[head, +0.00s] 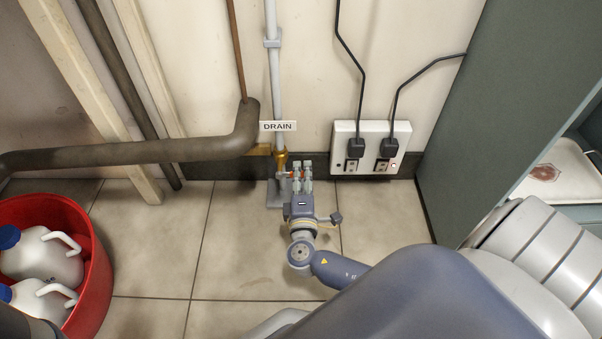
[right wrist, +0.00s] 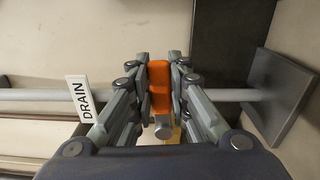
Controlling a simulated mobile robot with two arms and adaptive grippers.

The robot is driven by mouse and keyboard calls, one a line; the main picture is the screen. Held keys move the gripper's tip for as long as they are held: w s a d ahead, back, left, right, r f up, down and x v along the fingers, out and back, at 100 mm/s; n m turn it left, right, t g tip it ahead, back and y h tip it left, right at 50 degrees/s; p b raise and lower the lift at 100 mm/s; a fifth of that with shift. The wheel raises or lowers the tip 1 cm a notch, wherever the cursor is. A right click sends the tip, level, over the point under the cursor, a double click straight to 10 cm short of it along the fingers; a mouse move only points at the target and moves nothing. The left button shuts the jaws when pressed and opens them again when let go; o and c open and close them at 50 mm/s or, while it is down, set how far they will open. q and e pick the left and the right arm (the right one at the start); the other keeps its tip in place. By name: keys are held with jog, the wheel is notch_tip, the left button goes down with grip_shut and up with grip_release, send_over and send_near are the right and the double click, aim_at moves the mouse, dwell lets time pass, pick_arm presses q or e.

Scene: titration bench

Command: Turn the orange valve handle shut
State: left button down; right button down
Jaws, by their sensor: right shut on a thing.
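The orange valve handle (right wrist: 159,88) is between the fingers of my right gripper (right wrist: 161,90) in the right wrist view, with a finger on each side of it. In the head view my right gripper (head: 302,172) is low at the wall, in front of the brass valve fitting (head: 281,158) on the grey drain pipe (head: 274,85). Only a small bit of orange shows there, as the fingers cover most of the handle. The right gripper is shut on the handle. My left gripper is not in view.
A white DRAIN label (head: 278,126) is just above the valve. A brown pipe (head: 150,152) runs along the wall to the left. A power outlet (head: 343,135) with two plugs is to the right. A red tub (head: 98,285) with white jugs stands at lower left.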

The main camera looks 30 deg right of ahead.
aim_at(303, 171)
jog(key=shift+d+f+m, duration=0.15)
jog(key=shift+f+m, duration=0.1)
jog(key=shift+m, duration=0.15)
jog(key=shift+b, duration=0.3)
jog(key=c, duration=1.5)
grip_release()
notch_tip(303, 171, up, 10)
